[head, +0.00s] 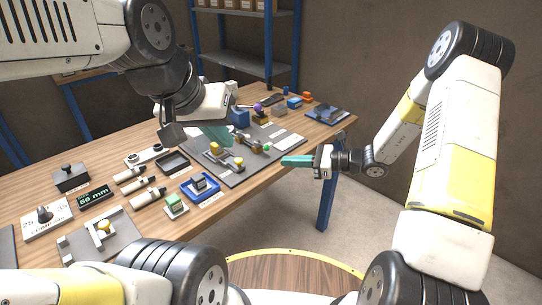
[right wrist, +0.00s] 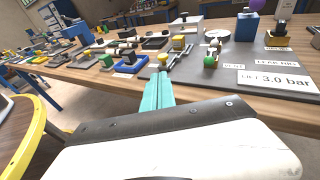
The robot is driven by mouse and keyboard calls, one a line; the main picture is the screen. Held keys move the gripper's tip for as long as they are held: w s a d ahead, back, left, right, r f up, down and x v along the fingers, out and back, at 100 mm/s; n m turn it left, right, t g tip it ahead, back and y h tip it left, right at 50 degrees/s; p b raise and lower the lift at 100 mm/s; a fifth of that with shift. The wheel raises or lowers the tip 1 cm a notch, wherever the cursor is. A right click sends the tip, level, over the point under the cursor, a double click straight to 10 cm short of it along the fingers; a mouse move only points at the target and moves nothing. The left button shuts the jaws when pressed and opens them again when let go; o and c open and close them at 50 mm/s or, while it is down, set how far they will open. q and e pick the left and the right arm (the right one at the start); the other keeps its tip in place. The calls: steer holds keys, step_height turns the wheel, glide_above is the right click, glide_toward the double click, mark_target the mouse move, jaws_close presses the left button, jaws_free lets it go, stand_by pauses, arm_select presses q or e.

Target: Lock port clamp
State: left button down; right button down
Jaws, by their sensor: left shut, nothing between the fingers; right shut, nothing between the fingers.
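A dark grey board (head: 236,178) lies on the workbench and carries a fixture with yellow-knobbed parts. One yellow knob (head: 239,162) is near the board's front edge; a yellow knob also shows in the right wrist view (right wrist: 163,56). A green ball-shaped knob (head: 266,148) is to its right. I cannot tell which part is the port clamp. My left gripper (head: 218,134) is shut and empty above the board, its teal fingers hiding part of the fixture. My right gripper (head: 292,160) is shut and empty beyond the bench's front edge; its teal fingers show in the wrist view (right wrist: 158,88).
A blue tray (head: 205,194), a green-topped block (head: 175,204), a black tray (head: 172,162) and a "56 mm" display (head: 95,197) sit left of the board. A "3.0 bar" label (right wrist: 272,78) is on the board. A blue-framed shelf stands behind. Space before the bench is free.

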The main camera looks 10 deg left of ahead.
glide_toward(242, 161)
steer(key=shift+m, duration=0.3)
steer(key=x, duration=0.6)
steer(key=shift+w+a+f, duration=0.1)
steer(key=shift+a+f, duration=0.1)
steer(key=shift+a, duration=0.2)
steer(key=w+a, duration=0.2)
steer(key=a, duration=0.1)
steer(key=shift+w+a, duration=0.15)
steer(key=shift+w, duration=0.2)
steer(key=shift+w+a+r, duration=0.1)
steer(key=shift+w+a, duration=0.05)
steer(key=shift+a, duration=0.05)
steer(key=shift+d, duration=0.1)
